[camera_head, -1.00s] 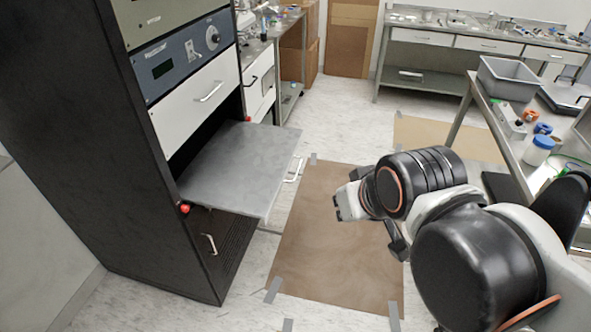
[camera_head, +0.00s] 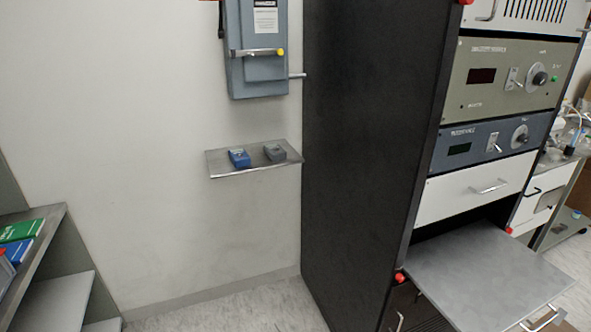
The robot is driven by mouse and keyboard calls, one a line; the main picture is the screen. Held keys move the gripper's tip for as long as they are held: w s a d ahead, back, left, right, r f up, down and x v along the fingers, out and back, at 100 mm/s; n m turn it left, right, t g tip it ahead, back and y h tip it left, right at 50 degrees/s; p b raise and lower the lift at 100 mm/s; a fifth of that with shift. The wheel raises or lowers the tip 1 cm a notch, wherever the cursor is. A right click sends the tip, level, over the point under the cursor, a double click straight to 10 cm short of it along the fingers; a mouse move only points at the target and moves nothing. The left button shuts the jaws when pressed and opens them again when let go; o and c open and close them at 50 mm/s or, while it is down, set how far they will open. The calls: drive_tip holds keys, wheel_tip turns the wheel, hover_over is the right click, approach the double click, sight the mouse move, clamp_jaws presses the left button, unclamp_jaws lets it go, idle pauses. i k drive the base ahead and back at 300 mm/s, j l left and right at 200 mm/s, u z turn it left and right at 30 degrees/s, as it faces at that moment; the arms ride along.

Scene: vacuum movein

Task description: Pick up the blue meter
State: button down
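The blue meter (camera_head: 239,158) is a small box lying on a narrow metal wall shelf (camera_head: 231,172), left of the tall black cabinet. A similar grey meter (camera_head: 274,152) lies on the same shelf just to its right, with a small gap between them. My gripper is out of view in the head view now, so its state and its distance from the blue meter are hidden.
A grey electrical box (camera_head: 256,60) with a lever hangs above the shelf. The black cabinet (camera_head: 365,150) stands right of it, with a tray (camera_head: 490,275) pulled out. A bookshelf (camera_head: 62,255) stands at left. Floor (camera_head: 230,315) shows clear below.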

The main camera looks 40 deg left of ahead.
sight(239, 158)
drive_tip(key=u, duration=1.9)
drive_tip(key=i+j+z, duration=0.35)
drive_tip(key=i, duration=0.3)
drive_tip(key=i+j+z, duration=0.35)
drive_tip(key=i+j, duration=0.2)
drive_tip(key=i+j+z, duration=0.35)
drive_tip(key=j, duration=0.45)
drive_tip(key=i, duration=0.1)
